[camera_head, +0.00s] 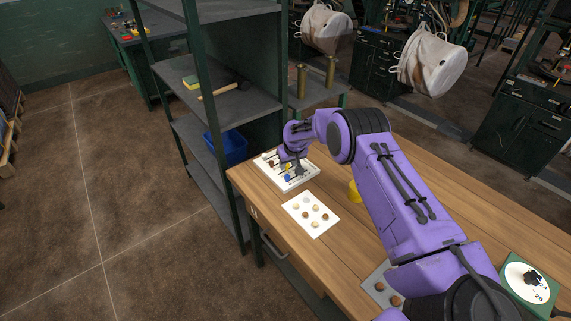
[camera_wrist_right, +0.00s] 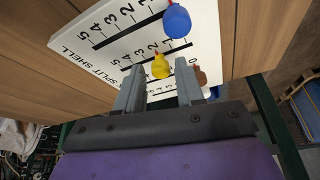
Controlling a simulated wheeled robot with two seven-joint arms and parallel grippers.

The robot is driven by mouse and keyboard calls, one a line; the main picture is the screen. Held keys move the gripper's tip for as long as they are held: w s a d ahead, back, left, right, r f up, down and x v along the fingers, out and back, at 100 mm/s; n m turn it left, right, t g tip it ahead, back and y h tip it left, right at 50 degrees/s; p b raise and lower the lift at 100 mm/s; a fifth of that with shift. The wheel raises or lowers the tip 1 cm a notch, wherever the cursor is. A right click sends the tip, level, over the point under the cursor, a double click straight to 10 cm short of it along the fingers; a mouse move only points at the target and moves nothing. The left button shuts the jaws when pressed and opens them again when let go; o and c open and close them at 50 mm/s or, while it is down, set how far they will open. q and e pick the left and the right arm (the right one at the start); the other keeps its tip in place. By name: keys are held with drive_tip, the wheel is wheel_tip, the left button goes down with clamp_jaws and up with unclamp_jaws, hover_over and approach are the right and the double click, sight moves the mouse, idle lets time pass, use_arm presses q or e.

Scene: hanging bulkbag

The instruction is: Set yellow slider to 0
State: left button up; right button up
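The white slider panel (camera_head: 305,179) lies on the wooden table near its far left corner. In the right wrist view, the panel (camera_wrist_right: 205,40) shows rows of numbers up to 5 beside dark slots. The yellow slider's knob (camera_wrist_right: 160,67) stands out from the middle row, near the low numbers; its exact reading is unclear. My right gripper (camera_wrist_right: 160,82) is open, with its two fingers apart on either side below the yellow knob. In the head view my right gripper (camera_head: 291,160) hangs over the panel and hides part of it. My left gripper is not in view.
A blue knob (camera_wrist_right: 177,21) and a brown knob (camera_wrist_right: 200,77) flank the yellow one closely. A white board with round pegs (camera_head: 311,214) lies in front of the panel. A yellow object (camera_head: 354,191) sits beside my arm. Shelving (camera_head: 240,120) stands just left of the table.

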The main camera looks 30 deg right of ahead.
sight(279, 173)
clamp_jaws()
drive_tip(key=a, duration=0.3)
drive_tip(key=shift+a+r, duration=0.15)
drive_tip(key=shift+a, duration=0.05)
drive_tip(key=shift+s+a, duration=0.1)
drive_tip(key=shift+a, duration=0.25)
drive_tip(key=shift+d+f, duration=0.2)
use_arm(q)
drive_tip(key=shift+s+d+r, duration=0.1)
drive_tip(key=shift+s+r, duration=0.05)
use_arm(e)
drive_tip(key=shift+a, duration=0.1)
drive_tip(key=shift+o, duration=1.8)
unclamp_jaws()
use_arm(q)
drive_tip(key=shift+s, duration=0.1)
use_arm(e)
drive_tip(key=shift+a+r, duration=0.1)
drive_tip(key=shift+a, duration=0.05)
